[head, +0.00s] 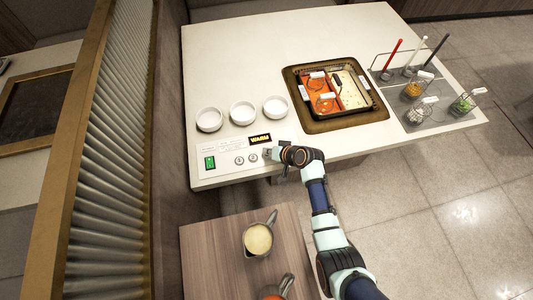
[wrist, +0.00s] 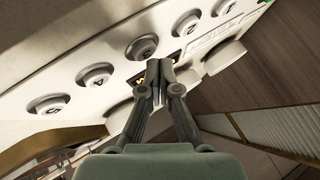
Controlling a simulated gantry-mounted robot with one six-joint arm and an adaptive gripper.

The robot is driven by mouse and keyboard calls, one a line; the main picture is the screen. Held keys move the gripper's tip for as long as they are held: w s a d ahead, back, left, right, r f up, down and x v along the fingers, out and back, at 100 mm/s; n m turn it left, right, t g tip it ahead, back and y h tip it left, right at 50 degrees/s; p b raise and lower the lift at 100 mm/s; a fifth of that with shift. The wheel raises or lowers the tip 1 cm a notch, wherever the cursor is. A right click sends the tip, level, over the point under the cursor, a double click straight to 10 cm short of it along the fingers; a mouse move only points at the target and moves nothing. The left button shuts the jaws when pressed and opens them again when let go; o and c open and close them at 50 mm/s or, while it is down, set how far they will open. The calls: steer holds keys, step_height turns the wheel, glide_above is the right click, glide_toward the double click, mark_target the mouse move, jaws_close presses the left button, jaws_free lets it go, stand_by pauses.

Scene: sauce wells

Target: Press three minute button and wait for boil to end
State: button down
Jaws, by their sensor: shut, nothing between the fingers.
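A row of round numbered buttons sits on the panel of the white counter. In the wrist view the button marked 3 (wrist: 141,48) lies just beyond and left of my gripper's fingertips (wrist: 158,66), with 2 (wrist: 187,24) and 4 (wrist: 95,76) on either side. My gripper is shut and empty; I cannot tell whether it touches the panel. In the head view my gripper (head: 274,154) hangs over the right part of the row and hides it. The display (head: 260,139) reads WARM. The hot pot (head: 300,120) holds red and pale broth in separate halves.
A green switch (head: 209,162) is left of the buttons. White bowls (head: 242,112) stand behind the panel. A rack at right (head: 440,112) holds ladles and ingredient baskets. A pitcher (head: 258,239) of pale liquid stands on the wooden table (head: 205,260) in front.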

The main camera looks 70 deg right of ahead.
steer(key=shift+f+b, duration=0.3)
steer(key=shift+f, duration=0.2)
steer(key=shift+r, duration=0.15)
steer(key=shift+r+p, duration=0.35)
steer(key=shift+p, duration=0.15)
step_height(320, 180, up, 6)
steer(key=p, duration=0.5)
steer(key=shift+r+p, duration=0.1)
steer(key=shift+p, duration=0.3)
